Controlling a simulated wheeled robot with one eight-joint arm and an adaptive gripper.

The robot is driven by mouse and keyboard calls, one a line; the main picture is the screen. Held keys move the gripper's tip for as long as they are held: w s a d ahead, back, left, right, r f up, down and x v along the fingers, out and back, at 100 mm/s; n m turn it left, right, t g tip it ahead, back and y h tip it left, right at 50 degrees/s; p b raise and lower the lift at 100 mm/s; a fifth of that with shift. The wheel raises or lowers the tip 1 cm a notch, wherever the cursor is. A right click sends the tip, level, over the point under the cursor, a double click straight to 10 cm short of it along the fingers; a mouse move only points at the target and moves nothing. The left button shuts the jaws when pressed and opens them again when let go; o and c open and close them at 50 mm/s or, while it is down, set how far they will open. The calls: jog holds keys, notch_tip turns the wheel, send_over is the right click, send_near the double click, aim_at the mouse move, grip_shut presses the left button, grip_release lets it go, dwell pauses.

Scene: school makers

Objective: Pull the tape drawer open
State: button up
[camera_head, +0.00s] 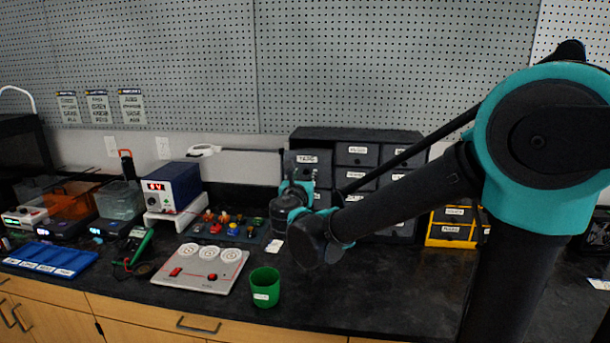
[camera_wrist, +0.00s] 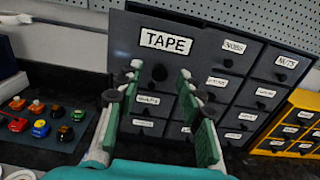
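The tape drawer (camera_head: 306,170), labelled TAPE, is at the upper left of a dark drawer cabinet (camera_head: 362,134). Its front looks larger than its neighbours and seems to stand forward; how far is hard to tell. In the wrist view, the tape drawer (camera_wrist: 128,52) has a dark round knob (camera_wrist: 159,72) below its label. My gripper (camera_wrist: 160,72) faces it with its two green-and-dark fingers apart, one on each side of the knob. Contact with the knob does not show. In the head view, my arm hides the fingertips and part of the cabinet.
A yellow drawer unit (camera_head: 453,226) stands right of the cabinet. A green cup (camera_head: 265,287) and a white board with dials (camera_head: 203,268) are on the bench in front. A blue power supply (camera_head: 171,187) and small coloured parts (camera_head: 226,221) stand left. The front right bench is clear.

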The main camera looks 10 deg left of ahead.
jog(key=s, duration=1)
jog(key=shift+s+a, duration=0.2)
jog(key=shift+s, duration=0.1)
